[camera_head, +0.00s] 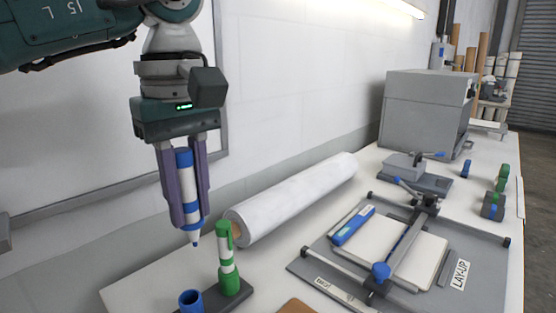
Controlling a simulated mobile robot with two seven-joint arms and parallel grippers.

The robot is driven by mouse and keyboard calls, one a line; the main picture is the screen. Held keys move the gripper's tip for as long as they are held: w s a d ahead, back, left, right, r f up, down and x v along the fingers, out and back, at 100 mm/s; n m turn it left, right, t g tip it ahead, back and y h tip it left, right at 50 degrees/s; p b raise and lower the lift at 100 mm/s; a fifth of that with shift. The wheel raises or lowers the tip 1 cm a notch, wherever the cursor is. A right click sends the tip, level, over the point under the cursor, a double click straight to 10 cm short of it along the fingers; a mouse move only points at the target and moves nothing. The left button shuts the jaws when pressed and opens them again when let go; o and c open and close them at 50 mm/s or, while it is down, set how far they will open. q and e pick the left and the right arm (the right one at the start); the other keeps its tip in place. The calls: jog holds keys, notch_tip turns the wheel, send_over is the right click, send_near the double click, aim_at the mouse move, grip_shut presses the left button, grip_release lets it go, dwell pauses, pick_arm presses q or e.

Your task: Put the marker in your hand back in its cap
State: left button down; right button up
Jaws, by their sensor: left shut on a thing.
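My left gripper (187,222) is shut on a blue and white marker (187,190). The marker hangs nearly upright with its blue tip down, above the table. An open blue cap (190,300) stands at the lower left on a dark holder strip (234,292), its mouth facing up. The marker tip is above the cap and apart from it. A green and white marker (227,265) stands upright on the same holder, just right of the blue cap. My right gripper is not in view.
A large white roll (295,198) lies behind the holder. A grey lay-up board (440,285) with a sliding frame and a blue item (352,226) is to the right. A grey machine (425,110) stands farther back. A brown edge (297,306) shows at the bottom.

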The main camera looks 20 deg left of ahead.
pick_arm(q)
notch_tip(320, 180, down, 9)
jog(key=a+n+b, duration=0.2)
jog(key=n+b, duration=0.1)
jog(key=shift+a+b, duration=0.35)
jog(key=shift+b, duration=0.05)
jog(key=shift+s+r, duration=0.1)
dwell(1.4)
jog(key=shift+f+b, duration=2.25)
jog(key=shift+f, duration=0.05)
jog(key=c, duration=0.6)
grip_release()
jog(key=shift+r, duration=0.1)
